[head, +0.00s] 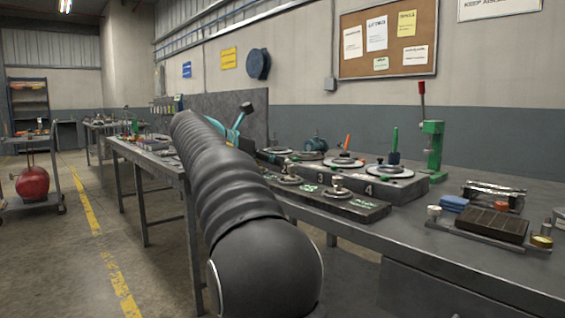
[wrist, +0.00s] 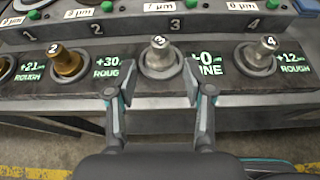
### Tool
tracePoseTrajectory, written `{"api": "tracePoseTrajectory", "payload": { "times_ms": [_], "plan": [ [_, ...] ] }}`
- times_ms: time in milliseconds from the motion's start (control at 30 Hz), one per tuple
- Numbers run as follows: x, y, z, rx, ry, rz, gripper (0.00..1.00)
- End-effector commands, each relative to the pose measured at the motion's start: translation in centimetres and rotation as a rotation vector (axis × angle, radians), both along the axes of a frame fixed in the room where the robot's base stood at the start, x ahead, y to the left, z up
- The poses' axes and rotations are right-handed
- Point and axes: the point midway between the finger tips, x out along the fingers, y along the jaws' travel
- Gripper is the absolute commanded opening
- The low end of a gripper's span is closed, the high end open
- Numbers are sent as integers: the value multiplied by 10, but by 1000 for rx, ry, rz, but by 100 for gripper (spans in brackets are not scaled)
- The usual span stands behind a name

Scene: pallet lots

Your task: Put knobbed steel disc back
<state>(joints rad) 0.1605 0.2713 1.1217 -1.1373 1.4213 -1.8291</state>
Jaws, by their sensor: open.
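In the wrist view a steel knob marked 3 (wrist: 158,55) stands upright on a round disc in the front rack (wrist: 225,88). My gripper (wrist: 159,84) is open, its fingers on either side of this knob and apart from it, with nothing held. A brass knob marked 2 (wrist: 67,62) stands to the left, and another steel knob marked 4 (wrist: 260,56) to the right. Green labels beside them read ROUGH or FINE.
Behind the rack, a raised grey unit (head: 405,187) carries numbered stations with round plates and upright handles. A green lever press (head: 432,145) stands on the bench to the right. A dark block (head: 492,225) and small items lie at the front right.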

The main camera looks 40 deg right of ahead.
Motion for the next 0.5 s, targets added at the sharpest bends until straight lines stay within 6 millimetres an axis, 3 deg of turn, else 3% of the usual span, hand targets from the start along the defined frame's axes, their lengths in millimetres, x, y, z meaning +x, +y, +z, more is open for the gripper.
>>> {"api": "tracePoseTrajectory", "payload": {
  "times_ms": [200, 500],
  "plan": [
    [-2, 26, 11, 0, -2, 1, 52],
    [-3, 32, 13, 0, -1, -1, 52]
  ]
}}
